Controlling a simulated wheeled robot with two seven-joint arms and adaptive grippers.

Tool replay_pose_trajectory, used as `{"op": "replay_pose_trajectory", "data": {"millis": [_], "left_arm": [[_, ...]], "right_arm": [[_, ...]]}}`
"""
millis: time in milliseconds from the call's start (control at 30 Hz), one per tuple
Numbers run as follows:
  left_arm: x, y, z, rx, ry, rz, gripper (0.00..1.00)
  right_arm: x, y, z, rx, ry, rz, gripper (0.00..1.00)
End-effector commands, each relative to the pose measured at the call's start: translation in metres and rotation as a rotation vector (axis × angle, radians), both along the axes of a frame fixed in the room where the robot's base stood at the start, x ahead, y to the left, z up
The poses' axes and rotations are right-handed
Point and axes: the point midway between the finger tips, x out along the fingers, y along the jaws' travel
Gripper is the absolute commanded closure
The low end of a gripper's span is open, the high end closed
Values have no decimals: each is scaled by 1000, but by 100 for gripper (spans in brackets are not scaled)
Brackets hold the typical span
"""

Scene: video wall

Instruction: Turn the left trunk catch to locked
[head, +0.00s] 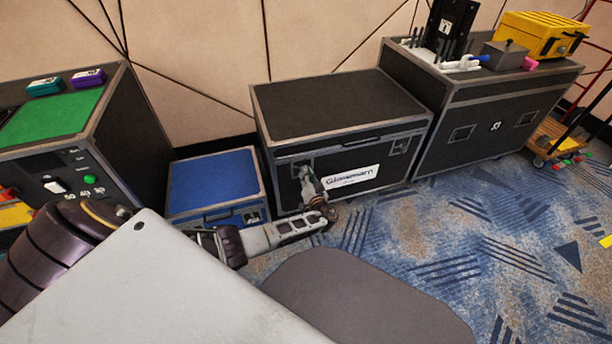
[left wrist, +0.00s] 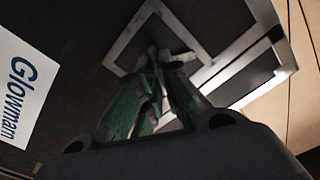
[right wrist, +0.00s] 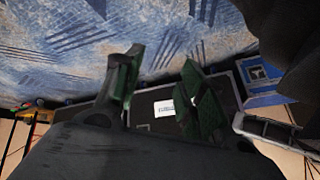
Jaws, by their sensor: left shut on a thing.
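The black trunk (head: 335,104) with grey edges stands against the wall, with a white name label (head: 351,176) on its front. Its left catch (left wrist: 165,52) sits in a pale-framed recessed plate (left wrist: 137,28) in the left wrist view. My left gripper (head: 306,172) reaches the front left of the trunk and is shut on the catch; the fingers hide much of it, so I cannot tell its exact angle. The trunk's right catch (head: 400,145) is free. My right gripper (right wrist: 160,78) is open and empty, away from the trunk, which shows beyond its fingers.
A low blue case (head: 213,181) stands left of the trunk, beside a green-topped case (head: 55,120). A larger black case (head: 480,118) with tools and a yellow box (head: 541,36) stands right.

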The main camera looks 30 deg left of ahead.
Motion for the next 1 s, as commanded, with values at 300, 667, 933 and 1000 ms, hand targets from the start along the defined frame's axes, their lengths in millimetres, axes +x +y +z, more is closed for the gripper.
{"op": "replay_pose_trajectory", "data": {"millis": [300,667,933,1000], "left_arm": [[0,0,-1,73,85,-1,100],[1,-1,-1,224,261,-1,100],[1,-2,-2,349,409,-1,100],[1,-2,-2,384,449,-1,100]], "right_arm": [[-4,2,-10,13,-4,-6,60],[-4,4,-23,29,-18,-17,60],[-2,5,-26,38,-30,-21,60],[-2,5,-27,38,-30,-22,60]]}}
